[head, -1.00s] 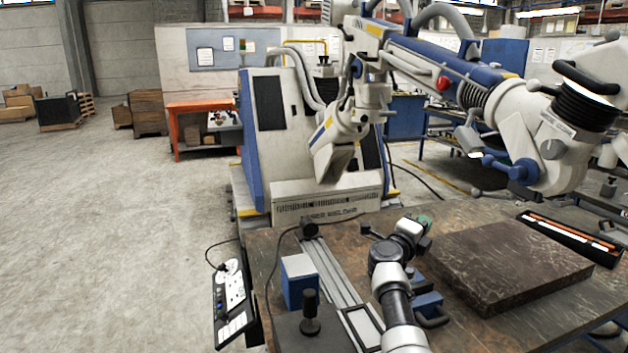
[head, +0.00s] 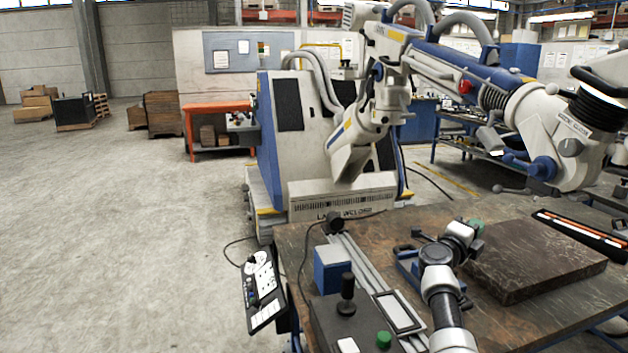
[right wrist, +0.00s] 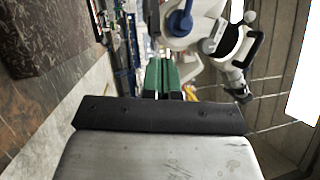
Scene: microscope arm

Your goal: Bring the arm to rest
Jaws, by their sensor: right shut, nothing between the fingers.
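The white and blue microscope arm (head: 470,75) reaches from the laser welder cabinet out to the right over the bench. Its head with a black ring (head: 565,135) hangs at the far right and is partly cut off by the frame. Part of the head shows in the right wrist view (right wrist: 195,22). My right gripper (head: 477,225), with green fingertips, is low over the bench beside the stone slab, well below the arm and apart from it. Its green fingers (right wrist: 163,76) are shut and empty. My left gripper is not in view.
The bench (head: 510,320) carries a dark stone slab (head: 535,260), a control box with a black knob (head: 345,310), a blue block (head: 332,268) and a metal rail.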

